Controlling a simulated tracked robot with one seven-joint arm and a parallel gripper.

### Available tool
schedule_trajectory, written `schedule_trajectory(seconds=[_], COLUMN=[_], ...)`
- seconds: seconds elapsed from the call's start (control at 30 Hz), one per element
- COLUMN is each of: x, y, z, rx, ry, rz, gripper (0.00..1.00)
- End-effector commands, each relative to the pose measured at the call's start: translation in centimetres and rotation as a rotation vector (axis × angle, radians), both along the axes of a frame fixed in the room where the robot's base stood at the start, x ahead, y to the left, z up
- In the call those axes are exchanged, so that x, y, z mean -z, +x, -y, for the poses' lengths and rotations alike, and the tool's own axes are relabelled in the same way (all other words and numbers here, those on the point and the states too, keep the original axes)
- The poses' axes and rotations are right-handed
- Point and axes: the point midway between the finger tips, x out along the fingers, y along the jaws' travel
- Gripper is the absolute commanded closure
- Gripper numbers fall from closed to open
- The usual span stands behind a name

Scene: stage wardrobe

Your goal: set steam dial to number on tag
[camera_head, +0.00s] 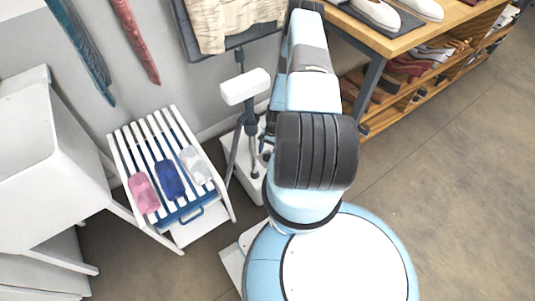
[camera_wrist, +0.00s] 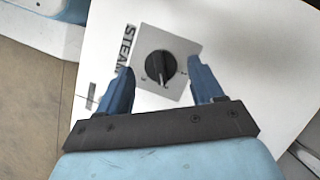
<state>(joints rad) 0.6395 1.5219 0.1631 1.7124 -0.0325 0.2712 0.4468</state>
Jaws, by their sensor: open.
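The steam dial (camera_wrist: 160,65) is a round black knob with a pale pointer line, set on a grey plate (camera_wrist: 181,48) marked STEAM on a white panel (camera_wrist: 250,40). The pointer aims toward the bottom of the wrist view. The marks around the knob are too small to read. My gripper (camera_wrist: 160,80) is open, its two blue fingers apart on either side of the dial's lower part. I cannot tell whether they touch the panel. In the head view my arm hides the dial and my gripper. I cannot make out a tag with a number in either view.
A wooden shoe shelf (camera_head: 420,42) is at the upper right. The floor at right is clear.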

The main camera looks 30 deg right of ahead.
Motion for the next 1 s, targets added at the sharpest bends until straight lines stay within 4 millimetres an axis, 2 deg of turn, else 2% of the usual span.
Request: schedule_trajectory(seconds=[0.2, 0.5, 1.0], x=[1.32, 1.45, 1.43], y=[-0.26, -0.28, -0.26], z=[-0.47, -0.54, -0.57], rx=[0.0, -0.001, -0.001], ry=[0.0, 0.0, 0.0], rz=[0.0, 0.0, 0.0], gripper=[0.33, 0.33, 0.8])
